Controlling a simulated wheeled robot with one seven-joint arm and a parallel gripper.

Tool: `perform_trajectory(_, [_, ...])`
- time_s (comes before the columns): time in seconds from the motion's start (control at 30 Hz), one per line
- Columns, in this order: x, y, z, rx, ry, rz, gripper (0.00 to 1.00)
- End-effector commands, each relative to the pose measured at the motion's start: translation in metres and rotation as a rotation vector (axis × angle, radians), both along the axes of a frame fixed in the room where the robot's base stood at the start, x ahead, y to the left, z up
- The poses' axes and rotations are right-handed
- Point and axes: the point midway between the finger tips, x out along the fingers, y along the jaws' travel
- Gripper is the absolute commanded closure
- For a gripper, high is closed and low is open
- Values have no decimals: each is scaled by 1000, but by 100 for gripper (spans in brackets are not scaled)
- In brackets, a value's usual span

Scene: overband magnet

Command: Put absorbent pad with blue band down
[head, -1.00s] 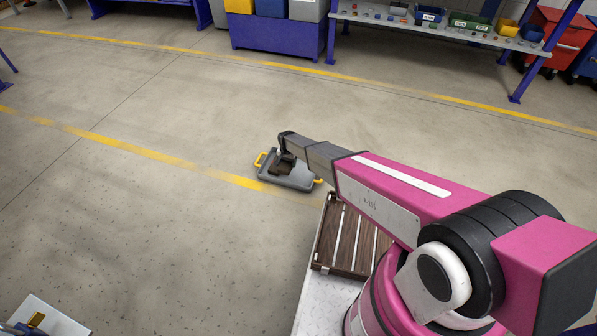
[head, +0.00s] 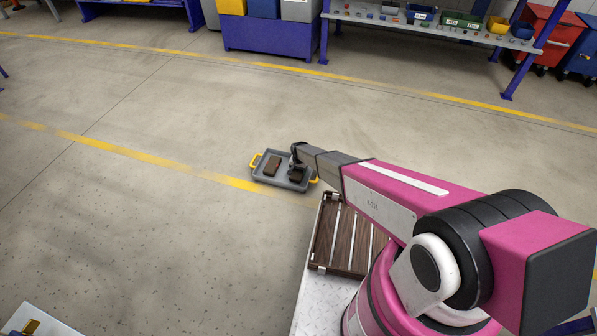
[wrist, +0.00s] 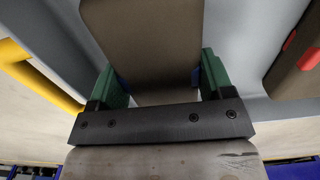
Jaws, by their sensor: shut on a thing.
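My gripper (wrist: 161,78) is shut on a grey-brown absorbent pad (wrist: 142,35), with green fingers on both sides of it. Small bits of blue show beside the pad near the fingers, so this looks like the blue-band pad. In the head view my gripper (head: 295,163) is over the right part of a grey tray (head: 281,182) on the floor, and the held pad (head: 298,176) is a dark patch below it. I cannot tell whether the pad touches the tray bottom. A second brown pad (head: 272,165) lies in the tray's left part; it shows red marks in the wrist view (wrist: 293,60).
The tray has yellow handles; one (wrist: 35,75) is close to the gripper's left in the wrist view. A slatted brown rack (head: 343,240) is on the robot's deck. Open floor surrounds the tray. A shelf bench (head: 430,30) stands far back.

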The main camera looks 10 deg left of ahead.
Motion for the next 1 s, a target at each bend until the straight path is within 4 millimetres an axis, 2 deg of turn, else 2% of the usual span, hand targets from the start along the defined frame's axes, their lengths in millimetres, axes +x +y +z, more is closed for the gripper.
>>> perform_trajectory(0.37, [0,0,-4,0,0,0,49])
perform_trajectory(0.4, [0,0,-4,0,0,0,20])
perform_trajectory(0.47, [0,0,-4,0,0,0,1])
perform_trajectory(0.8, [-1,0,-2,0,0,0,1])
perform_trajectory(1.0, [-1,0,13,0,0,0,1])
